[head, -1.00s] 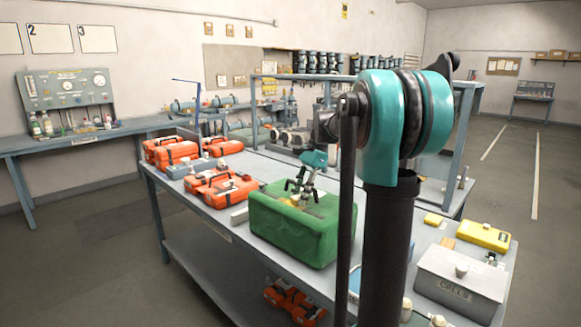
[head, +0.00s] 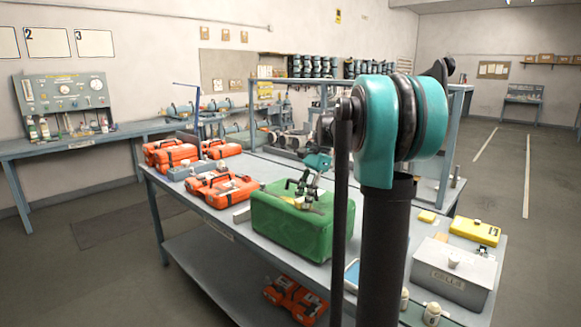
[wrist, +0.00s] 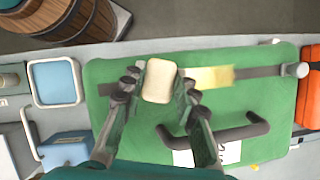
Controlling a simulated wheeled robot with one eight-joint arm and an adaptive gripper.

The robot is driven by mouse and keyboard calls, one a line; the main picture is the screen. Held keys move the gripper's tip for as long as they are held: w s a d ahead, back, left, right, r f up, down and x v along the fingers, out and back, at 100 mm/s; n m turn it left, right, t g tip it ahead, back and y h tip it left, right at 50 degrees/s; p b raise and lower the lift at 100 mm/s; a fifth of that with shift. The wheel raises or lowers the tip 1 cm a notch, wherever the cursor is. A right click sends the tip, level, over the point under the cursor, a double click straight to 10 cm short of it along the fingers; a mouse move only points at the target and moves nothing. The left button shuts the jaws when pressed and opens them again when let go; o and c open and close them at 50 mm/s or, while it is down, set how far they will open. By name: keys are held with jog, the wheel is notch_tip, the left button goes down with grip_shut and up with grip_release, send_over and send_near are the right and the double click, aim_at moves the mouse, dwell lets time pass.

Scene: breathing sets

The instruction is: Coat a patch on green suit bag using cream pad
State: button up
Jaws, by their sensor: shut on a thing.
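The green suit bag (head: 290,232) lies on the grey workbench in the head view; its green top (wrist: 115,128) fills most of the wrist view. My gripper (head: 301,190) is over the bag's top, pointing down. In the wrist view my gripper (wrist: 157,86) is shut on the cream pad (wrist: 158,80), a small rounded block between its fingertips. A pale yellow patch (wrist: 212,77) lies on the bag just right of the pad, across a dark strip. Whether the pad touches the bag is unclear.
A dark handle (wrist: 215,135) and a white label lie on the bag near my fingers. Orange cases (head: 222,190) stand to the left on the bench. A grey box (head: 453,272) and a yellow case (head: 475,232) stand to the right. A wooden barrel (wrist: 75,15) shows at upper left in the wrist view.

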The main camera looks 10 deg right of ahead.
jog(key=shift+w+d, duration=0.45)
jog(key=shift+d, duration=0.15)
jog(key=shift+w+d, duration=0.2)
jog(key=shift+d, duration=0.1)
notch_tip(320, 180, up, 3)
jog(key=shift+s+a+f, duration=0.1)
jog(key=shift+f, duration=0.05)
jog(key=shift+r, duration=2.75)
